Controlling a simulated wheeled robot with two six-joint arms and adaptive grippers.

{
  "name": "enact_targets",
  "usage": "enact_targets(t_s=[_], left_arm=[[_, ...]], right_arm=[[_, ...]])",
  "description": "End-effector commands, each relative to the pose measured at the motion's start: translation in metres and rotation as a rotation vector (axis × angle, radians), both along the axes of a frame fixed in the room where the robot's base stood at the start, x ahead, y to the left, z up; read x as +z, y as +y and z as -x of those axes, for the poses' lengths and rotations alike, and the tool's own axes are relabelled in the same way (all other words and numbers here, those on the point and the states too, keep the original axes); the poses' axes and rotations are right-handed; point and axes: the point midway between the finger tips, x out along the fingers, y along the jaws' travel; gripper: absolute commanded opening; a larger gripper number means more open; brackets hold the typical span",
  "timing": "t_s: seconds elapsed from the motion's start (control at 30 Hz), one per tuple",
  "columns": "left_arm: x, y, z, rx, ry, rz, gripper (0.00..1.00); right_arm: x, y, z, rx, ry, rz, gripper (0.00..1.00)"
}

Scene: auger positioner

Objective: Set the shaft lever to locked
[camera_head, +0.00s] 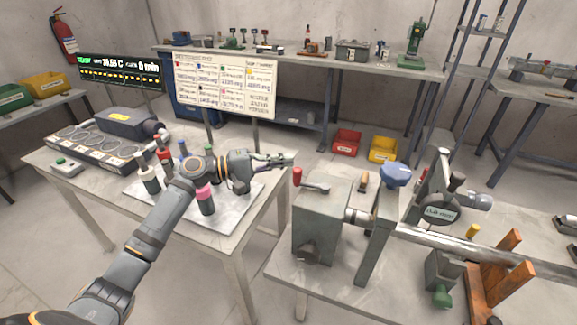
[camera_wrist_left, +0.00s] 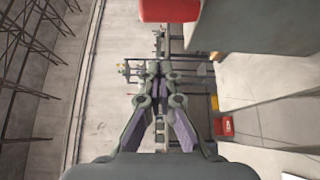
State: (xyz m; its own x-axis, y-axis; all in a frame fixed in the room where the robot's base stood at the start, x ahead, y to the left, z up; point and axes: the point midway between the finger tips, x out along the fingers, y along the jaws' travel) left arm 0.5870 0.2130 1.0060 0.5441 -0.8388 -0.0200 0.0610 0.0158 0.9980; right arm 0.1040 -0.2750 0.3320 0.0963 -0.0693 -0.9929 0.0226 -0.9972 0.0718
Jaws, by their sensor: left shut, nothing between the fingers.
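The grey machine head (camera_head: 320,213) on the right-hand table carries a lever with a red handle (camera_head: 297,177), its arm lying along the top with the red end raised at the left. A blue knob (camera_head: 396,173) and a short wooden-coloured handle (camera_head: 364,182) stand to its right. No label shows which one is the shaft lever. My left gripper (camera_head: 289,158) is shut and empty, just behind and left of the red handle, apart from it. In the left wrist view, the shut fingertips (camera_wrist_left: 159,68) show below the red handle (camera_wrist_left: 169,9) and the grey machine head (camera_wrist_left: 250,40).
The left table (camera_head: 230,217) holds a tray with several bottles under my left arm. A lever with a dark round label plate (camera_head: 440,211) and an orange frame (camera_head: 502,275) stand farther right. A floor gap separates the two tables. Red (camera_head: 346,143) and yellow bins (camera_head: 383,149) lie behind.

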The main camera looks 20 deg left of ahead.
Motion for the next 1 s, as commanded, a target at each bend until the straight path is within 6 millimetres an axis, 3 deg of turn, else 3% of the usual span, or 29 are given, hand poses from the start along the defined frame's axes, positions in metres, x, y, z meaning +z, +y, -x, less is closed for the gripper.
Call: enact_targets(t_s=[0.1, 0.4, 1.0], left_arm=[[0.003, -0.019, -0.012, -0.002, -0.001, 0.007, 0.0], [0.002, -0.025, 0.025, 0.0, 0.002, -0.003, 0.0], [0.003, -0.03, 0.028, 0.018, 0.0, -0.001, 0.0]], right_arm=[[0.008, -0.003, -0.001, 0.001, -0.002, 0.003, 0.4], [0.022, -0.005, -0.004, 0.003, -0.006, 0.007, 0.4], [0.027, -0.004, -0.003, 0.002, -0.005, 0.005, 0.4]])
